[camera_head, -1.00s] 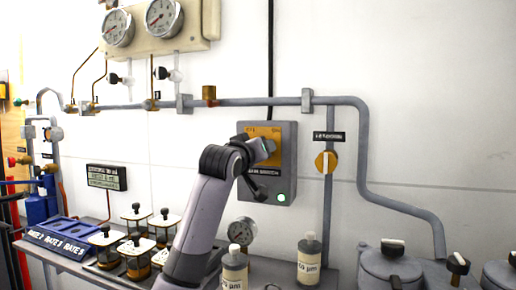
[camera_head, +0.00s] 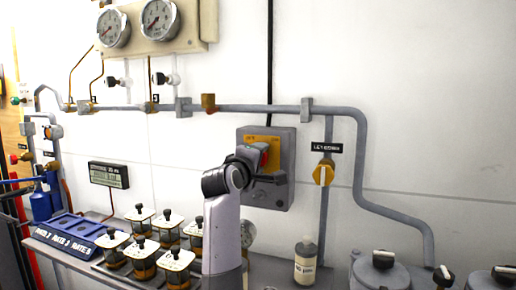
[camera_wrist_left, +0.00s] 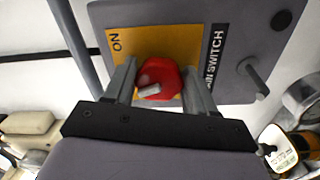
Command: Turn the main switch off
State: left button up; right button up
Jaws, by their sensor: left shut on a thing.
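The main switch is a grey box (camera_head: 287,150) on the wall with a yellow plate (camera_head: 262,138) and a red knob (camera_head: 264,155). In the left wrist view, the red knob (camera_wrist_left: 164,74) sits between the two fingers of my left gripper (camera_wrist_left: 158,88), which is shut on it. The plate (camera_wrist_left: 150,38) shows "ON" at its upper left there, and a label (camera_wrist_left: 215,55) ends in "SWITCH". A round lamp (camera_wrist_left: 281,20) at the box corner looks dark. My gripper partly hides the knob and label in the head view. My right gripper is not in view.
Below stand a bottle (camera_head: 306,260), several capped jars (camera_head: 143,258) and lidded pots (camera_head: 380,275). A grey pipe (camera_head: 250,108) runs above the box. The wall at right is clear.

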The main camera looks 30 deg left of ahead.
pick_arm(q)
jog(key=n+p, duration=0.2)
jog(key=shift+d+r+n, duration=0.1)
jog(key=shift+r+n, duration=0.05)
jog(key=shift+n, duration=0.15)
jog(key=shift+n+p, duration=0.95)
jog(key=shift+n, duration=0.15)
jog(key=o, duration=1)
jog(key=shift+s, duration=0.1)
